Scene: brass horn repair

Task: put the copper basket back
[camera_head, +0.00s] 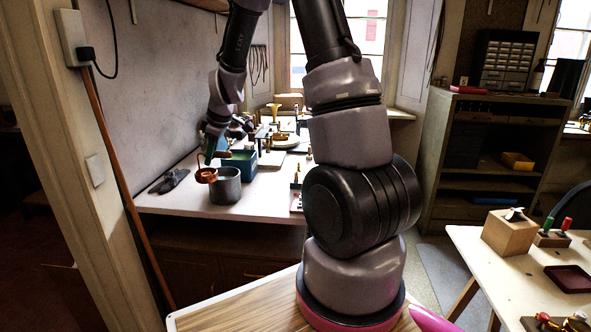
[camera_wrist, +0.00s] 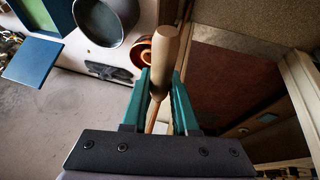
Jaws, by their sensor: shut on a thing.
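The copper basket (camera_head: 206,175) hangs below my gripper (camera_head: 210,152), just left of the rim of a grey metal pot (camera_head: 227,188) on the far bench. In the wrist view my gripper (camera_wrist: 161,85) has its green fingers shut on the basket's pale wooden handle (camera_wrist: 165,50). Part of the copper basket (camera_wrist: 143,52) shows behind the left finger, and the rest is hidden by the handle and finger. The grey pot (camera_wrist: 106,20) is left of it in the wrist view. The basket appears to be outside the pot.
A blue container (camera_head: 242,164) stands behind the pot. A dark object (camera_head: 170,181) lies on the bench (camera_head: 172,204) to the left. Several tools and fittings crowd the bench to the right. In the wrist view a blue flat panel (camera_wrist: 34,62) lies beside the pot.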

